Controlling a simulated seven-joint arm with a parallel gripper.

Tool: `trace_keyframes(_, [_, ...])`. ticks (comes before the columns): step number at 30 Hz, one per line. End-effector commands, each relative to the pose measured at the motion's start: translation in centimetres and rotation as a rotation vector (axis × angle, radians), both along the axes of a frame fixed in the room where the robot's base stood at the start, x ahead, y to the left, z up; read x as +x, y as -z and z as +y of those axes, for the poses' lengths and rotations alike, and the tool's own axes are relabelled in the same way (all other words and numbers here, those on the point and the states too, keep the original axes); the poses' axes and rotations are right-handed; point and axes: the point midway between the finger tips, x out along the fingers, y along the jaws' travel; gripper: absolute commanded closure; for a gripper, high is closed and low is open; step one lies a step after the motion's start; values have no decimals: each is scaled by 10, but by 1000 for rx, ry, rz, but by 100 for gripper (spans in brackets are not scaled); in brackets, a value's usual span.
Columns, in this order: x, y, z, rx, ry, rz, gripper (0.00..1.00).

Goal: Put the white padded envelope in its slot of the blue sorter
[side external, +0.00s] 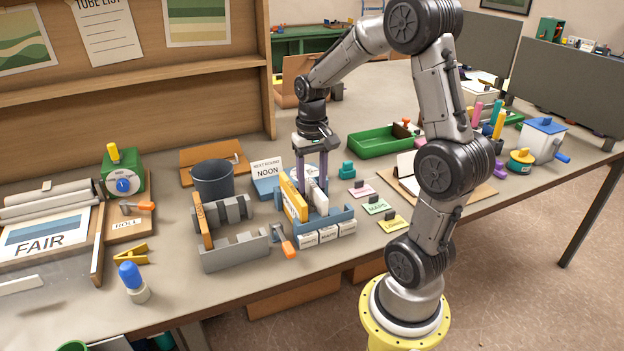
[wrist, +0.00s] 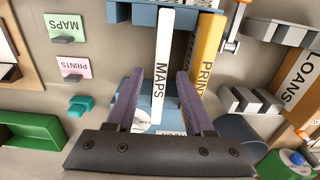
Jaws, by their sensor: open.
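The white padded envelope, marked MAPS (wrist: 162,68), stands on edge in the blue sorter (side external: 343,216), right of an orange-yellow PRINTS envelope (side external: 292,201) in the side view. The white envelope also shows in the side view (side external: 319,199), partly hidden. My gripper (side external: 312,179) points down over the sorter. In the wrist view its purple fingers (wrist: 160,76) are apart, one on each side of the white envelope, with gaps visible. The sorter's blue wall shows at the top of the wrist view (wrist: 145,15). I cannot tell how deep the envelope sits.
A grey rack (side external: 234,251) with a LOANS item (side external: 203,222) stands left of the sorter, with an orange-handled tool (side external: 286,247) between. MAPS, PRINTS and LOANS cards (side external: 376,206) stand to the right. A dark bin (side external: 213,181) and green tray (side external: 382,142) stand behind.

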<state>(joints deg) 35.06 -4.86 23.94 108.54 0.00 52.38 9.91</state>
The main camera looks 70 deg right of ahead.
Motion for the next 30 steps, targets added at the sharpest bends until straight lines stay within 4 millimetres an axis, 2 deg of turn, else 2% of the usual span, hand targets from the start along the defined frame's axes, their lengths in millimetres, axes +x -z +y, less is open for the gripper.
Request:
trace_keyframes(11, [0,-2,0,-1,0,-1,47])
trace_keyframes(30, [0,-42,0,-1,0,-1,47])
